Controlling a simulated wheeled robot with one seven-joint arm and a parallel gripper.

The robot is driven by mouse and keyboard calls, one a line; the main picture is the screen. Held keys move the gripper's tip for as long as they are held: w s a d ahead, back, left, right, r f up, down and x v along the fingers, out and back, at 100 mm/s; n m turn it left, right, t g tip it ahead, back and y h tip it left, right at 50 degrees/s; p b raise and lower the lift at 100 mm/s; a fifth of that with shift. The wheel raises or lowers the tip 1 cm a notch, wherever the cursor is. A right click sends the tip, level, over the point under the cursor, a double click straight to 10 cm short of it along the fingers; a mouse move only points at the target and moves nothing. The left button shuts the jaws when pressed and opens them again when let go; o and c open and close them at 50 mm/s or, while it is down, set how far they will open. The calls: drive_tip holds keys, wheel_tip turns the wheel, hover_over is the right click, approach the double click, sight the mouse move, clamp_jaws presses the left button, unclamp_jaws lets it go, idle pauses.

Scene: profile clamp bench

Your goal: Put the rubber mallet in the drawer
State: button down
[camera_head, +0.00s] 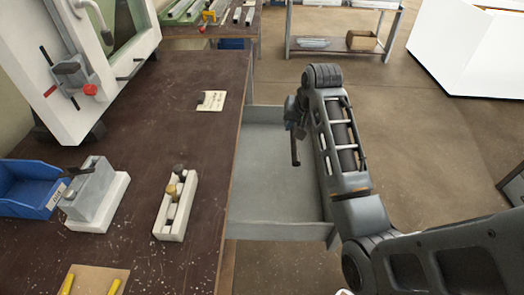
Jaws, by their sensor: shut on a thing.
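The grey drawer (276,188) is pulled out from the right side of the dark brown bench, and its visible floor is bare. My gripper (294,122) is over the right part of the drawer, at the end of my bent arm. It is shut on the rubber mallet (295,150), whose dark, thin part hangs downward below the jaws. The rest of the mallet is hard to make out against the dark gripper. The mallet appears apart from the drawer floor; its exact height is unclear.
The bench (140,180) carries a blue bin (28,190), a grey block on a white base (95,195), a white holder with knobs (176,205) and a pale card (212,101). A white frame (90,60) stands at the back left. Open floor lies right of the drawer.

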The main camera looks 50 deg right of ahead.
drive_tip(key=w+a+f, duration=0.2)
drive_tip(key=a, duration=0.1)
drive_tip(key=w+a+f, duration=0.2)
drive_tip(key=w+a, duration=0.1)
drive_tip(key=shift+w+f, duration=0.2)
drive_tip(key=shift+f, duration=0.15)
drive_tip(key=shift+f+p, duration=0.4)
drive_tip(key=shift+f, duration=1.65)
drive_tip(key=shift+f, duration=0.15)
drive_tip(key=c, duration=1)
unclamp_jaws()
drive_tip(key=shift+o, duration=0.2)
drive_tip(key=v, duration=1.2)
drive_tip(key=shift+s+a, duration=0.1)
